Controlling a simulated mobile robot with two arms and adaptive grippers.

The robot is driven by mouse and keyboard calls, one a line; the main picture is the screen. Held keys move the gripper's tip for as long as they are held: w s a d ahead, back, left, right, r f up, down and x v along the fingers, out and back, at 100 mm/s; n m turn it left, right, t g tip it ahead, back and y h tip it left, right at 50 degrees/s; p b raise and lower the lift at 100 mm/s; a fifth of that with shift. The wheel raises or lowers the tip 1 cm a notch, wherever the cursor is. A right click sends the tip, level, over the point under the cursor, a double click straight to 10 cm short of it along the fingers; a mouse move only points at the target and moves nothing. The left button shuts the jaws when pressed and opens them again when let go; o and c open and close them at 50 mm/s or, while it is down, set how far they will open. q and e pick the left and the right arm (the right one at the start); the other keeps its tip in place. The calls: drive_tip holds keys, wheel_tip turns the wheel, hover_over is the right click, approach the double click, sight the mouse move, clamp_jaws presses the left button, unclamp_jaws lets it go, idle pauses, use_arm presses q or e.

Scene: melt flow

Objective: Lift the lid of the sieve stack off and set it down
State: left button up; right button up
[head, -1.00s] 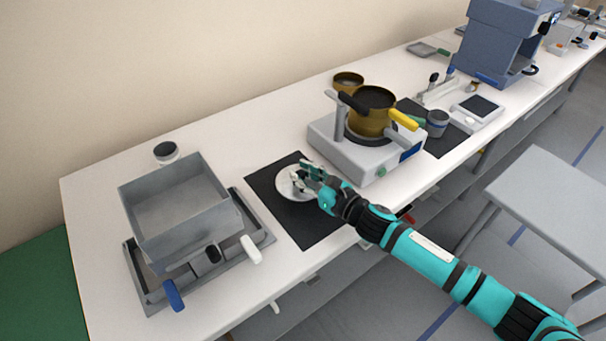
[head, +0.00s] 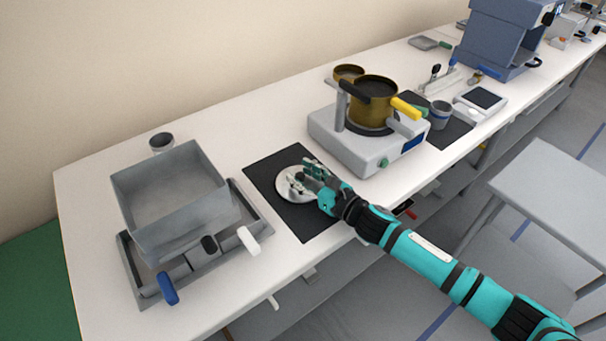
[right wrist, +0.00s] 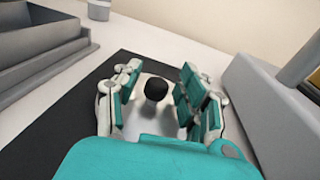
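The lid (head: 286,197) is a pale round disc with a dark knob, lying flat on a black mat (head: 318,222). The knob (right wrist: 156,89) shows in the right wrist view between my right fingers. The right gripper (head: 303,177) is low over the lid. Its fingers are open, with a gap on each side of the knob. The brass sieve stack (head: 371,110) stands on the grey shaker (head: 350,151), with a dark top and no lid seen on it. My left gripper is not in view.
A large grey box (head: 172,205) sits on a tray with blue and white handles, left of the mat. A small jar (head: 161,142) stands behind it. Another brass ring (head: 347,73) is behind the stack. The shaker is close on the right of my gripper.

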drive_tip(key=shift+o, duration=0.2)
drive_tip(key=shift+d, duration=0.1)
drive_tip(key=v, duration=1.2)
drive_tip(key=shift+f, duration=0.1)
